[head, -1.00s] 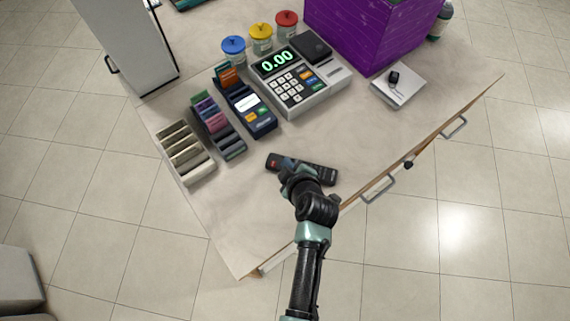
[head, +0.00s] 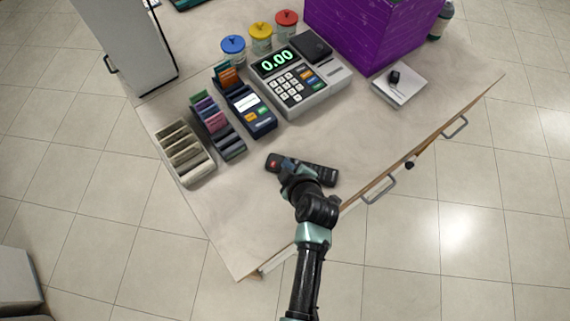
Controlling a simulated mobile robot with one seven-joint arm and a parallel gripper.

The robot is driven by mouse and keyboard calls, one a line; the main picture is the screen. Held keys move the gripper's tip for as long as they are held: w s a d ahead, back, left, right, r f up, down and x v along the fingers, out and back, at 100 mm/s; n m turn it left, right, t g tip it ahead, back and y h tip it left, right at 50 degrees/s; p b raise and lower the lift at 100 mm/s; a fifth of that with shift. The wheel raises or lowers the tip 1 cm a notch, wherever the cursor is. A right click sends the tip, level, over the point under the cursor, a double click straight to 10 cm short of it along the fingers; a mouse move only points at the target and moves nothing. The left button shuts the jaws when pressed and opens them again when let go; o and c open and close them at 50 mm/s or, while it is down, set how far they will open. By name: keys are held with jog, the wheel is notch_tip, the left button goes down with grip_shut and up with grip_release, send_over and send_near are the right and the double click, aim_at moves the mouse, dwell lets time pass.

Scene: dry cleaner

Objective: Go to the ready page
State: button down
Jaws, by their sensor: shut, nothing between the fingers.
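No screen labelled as a ready page can be made out.
The counter (head: 220,230) is clear at the front left.

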jog(key=shift+r+p, duration=0.5)
jog(key=shift+r, duration=0.25)
notch_tip(320, 180, up, 5)
jog(key=p, duration=0.4)
dwell(0.6)
